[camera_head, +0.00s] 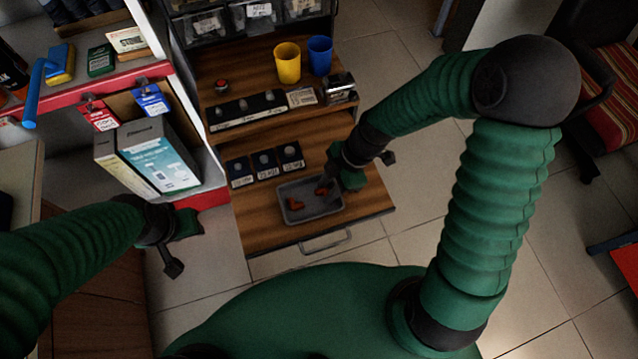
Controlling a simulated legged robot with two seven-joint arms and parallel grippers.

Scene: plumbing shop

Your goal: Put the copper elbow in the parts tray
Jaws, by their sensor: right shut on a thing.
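The grey parts tray (312,214) lies on the lowest wooden shelf, near its front edge. My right gripper (325,184) is over the tray's back right part, shut on a small reddish copper piece that looks like the copper elbow (321,191). The elbow is low, within the tray's outline; whether it touches the tray floor I cannot tell. Another small copper-coloured piece (295,203) lies in the tray to the left. My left gripper (190,228) hangs over the floor left of the shelf, away from the tray; its jaw opening is unclear.
Small labelled black holders (264,160) stand behind the tray. A yellow cup (287,62) and a blue cup (319,55) stand on the upper step. A boxed item (155,157) sits on the left shelving. The wooden surface right of the tray is bare.

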